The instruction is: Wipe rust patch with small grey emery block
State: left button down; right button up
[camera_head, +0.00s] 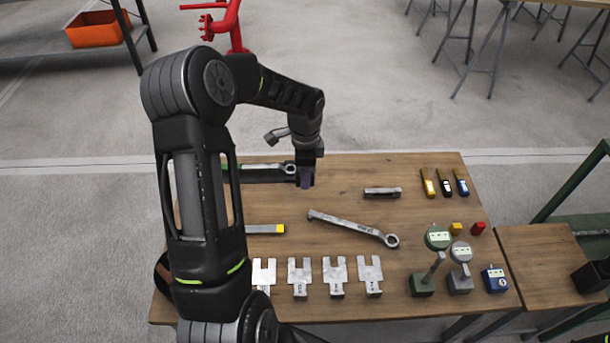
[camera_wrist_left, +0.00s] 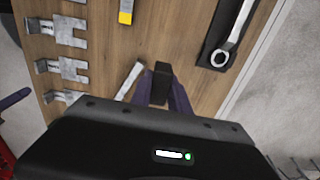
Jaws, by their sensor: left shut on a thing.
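My left gripper (camera_head: 306,180) is over the back middle of the wooden table, pointing down. In the left wrist view, its two purple fingers (camera_wrist_left: 161,92) are shut on a small dark grey block (camera_wrist_left: 160,80), which looks like the emery block. In the head view the block is hidden by the fingers and arm. I cannot make out a rust patch in either view. A purple piece (camera_wrist_left: 15,98) at the left edge of the wrist view looks like part of my right gripper; its jaws cannot be made out.
A ring wrench (camera_head: 352,227) lies at mid-table. Another wrench (camera_head: 268,168) lies on a dark mat at the back. Several slotted plates (camera_head: 336,275) line the front. A grey metal bar (camera_head: 382,193) lies to the right. Dial gauges (camera_head: 438,240) stand front right. Red piping (camera_head: 228,25) stands behind.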

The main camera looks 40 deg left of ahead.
pick_arm(q)
jog(key=c, duration=1.9)
grip_release()
grip_shut()
jog(key=shift+d, duration=0.1)
jog(key=d+f+n, duration=0.1)
jog(key=d+n, duration=0.2)
jog(key=d, duration=0.3)
jog(key=w+d+f+n, duration=0.1)
jog(key=d+f+n, duration=0.1)
jog(key=d, duration=0.5)
jog(key=d+f+n, duration=0.2)
jog(key=d+n, duration=0.3)
jog(key=d, duration=0.2)
jog(key=shift+w+f, duration=0.15)
jog(key=shift+w, duration=0.05)
